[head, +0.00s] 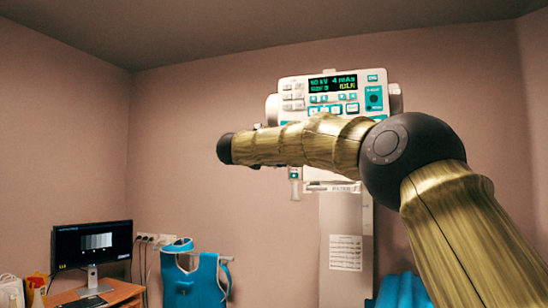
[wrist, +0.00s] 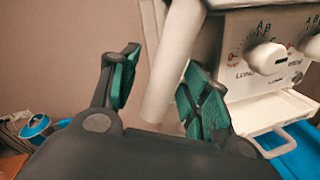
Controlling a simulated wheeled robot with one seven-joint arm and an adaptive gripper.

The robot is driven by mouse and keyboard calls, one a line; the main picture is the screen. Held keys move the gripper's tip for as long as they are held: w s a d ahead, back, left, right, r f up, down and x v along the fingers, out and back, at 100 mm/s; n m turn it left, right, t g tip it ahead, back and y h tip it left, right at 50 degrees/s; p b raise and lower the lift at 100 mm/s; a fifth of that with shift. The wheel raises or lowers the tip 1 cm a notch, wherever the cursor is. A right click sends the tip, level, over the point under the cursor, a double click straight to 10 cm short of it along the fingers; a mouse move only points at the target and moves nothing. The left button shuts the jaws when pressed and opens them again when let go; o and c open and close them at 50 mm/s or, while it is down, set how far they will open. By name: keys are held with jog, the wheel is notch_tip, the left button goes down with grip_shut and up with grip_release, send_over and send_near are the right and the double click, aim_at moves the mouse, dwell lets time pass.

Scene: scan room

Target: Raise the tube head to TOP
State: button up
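The tube head (head: 292,88) is a white unit with a lit display and teal buttons, high in front of the wall above a pale column (head: 346,255). My gold arm crosses in front of its lower part. In the wrist view its side (wrist: 235,65) shows dials marked A and B. A white, slightly tilted bar (wrist: 178,60) stands beside it. My gripper (wrist: 163,62) is open, with one green-padded finger on each side of the bar in the picture. A gap shows at the left finger; contact at the right finger cannot be told. In the head view I cannot make out the gripper.
A pale loop-shaped handle (wrist: 305,132) juts out below the dials. A monitor (head: 92,243) stands on a wooden desk (head: 125,291) at lower left. A blue apron (head: 205,280) hangs on the wall, and another blue item (head: 400,290) is at lower right.

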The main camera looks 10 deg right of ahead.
jog(key=shift+s+d, duration=0.1)
jog(key=shift+d, duration=0.35)
jog(key=v, duration=1.2)
jog(key=shift+a, duration=0.15)
